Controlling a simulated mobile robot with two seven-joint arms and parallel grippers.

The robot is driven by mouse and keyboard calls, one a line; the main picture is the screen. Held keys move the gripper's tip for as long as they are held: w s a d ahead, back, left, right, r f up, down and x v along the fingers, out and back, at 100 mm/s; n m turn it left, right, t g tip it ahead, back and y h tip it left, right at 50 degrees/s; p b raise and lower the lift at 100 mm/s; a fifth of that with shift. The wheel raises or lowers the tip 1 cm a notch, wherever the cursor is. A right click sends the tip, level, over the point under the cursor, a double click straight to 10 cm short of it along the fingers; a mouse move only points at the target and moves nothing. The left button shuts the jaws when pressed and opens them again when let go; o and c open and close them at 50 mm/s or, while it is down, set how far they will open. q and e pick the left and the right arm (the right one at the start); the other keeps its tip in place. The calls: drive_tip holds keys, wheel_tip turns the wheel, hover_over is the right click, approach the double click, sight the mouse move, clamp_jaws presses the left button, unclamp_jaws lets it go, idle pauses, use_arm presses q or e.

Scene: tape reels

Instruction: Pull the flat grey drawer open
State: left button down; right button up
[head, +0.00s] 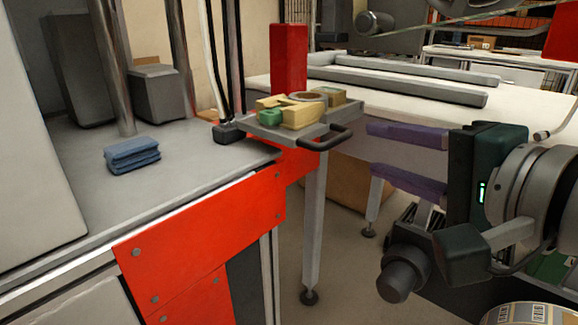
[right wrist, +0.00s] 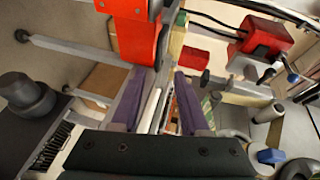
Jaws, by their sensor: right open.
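The flat grey drawer (head: 279,136) shows in the head view at the right end of the grey worktop, like a shallow tray. Its black bar handle (head: 331,141) sticks out from its front edge. Yellow, tan and green pieces (head: 300,112) lie on it. My right gripper (head: 371,150) is to the right of the handle, its purple fingers spread and pointing left, with nothing between them. A gap shows between the fingertips and the handle. The fingers also show spread in the right wrist view (right wrist: 160,82). My left gripper is out of view.
A red post (head: 289,58) stands behind the drawer. A blue folded cloth (head: 132,154) lies on the grey worktop (head: 190,185), which has red front panels (head: 200,240). A white table (head: 420,103) with grey rails is behind my right gripper. A brown box (head: 345,183) sits below.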

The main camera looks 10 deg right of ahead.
sight(339, 141)
drive_tip(key=b+x, duration=0.3)
drive_tip(key=x, duration=0.6)
drive_tip(key=shift+d+f+b, duration=0.1)
drive_tip(key=shift+f+b, duration=0.05)
drive_tip(key=shift+b, duration=0.25)
drive_tip(key=shift+w, duration=0.5)
clamp_jaws()
idle(0.6)
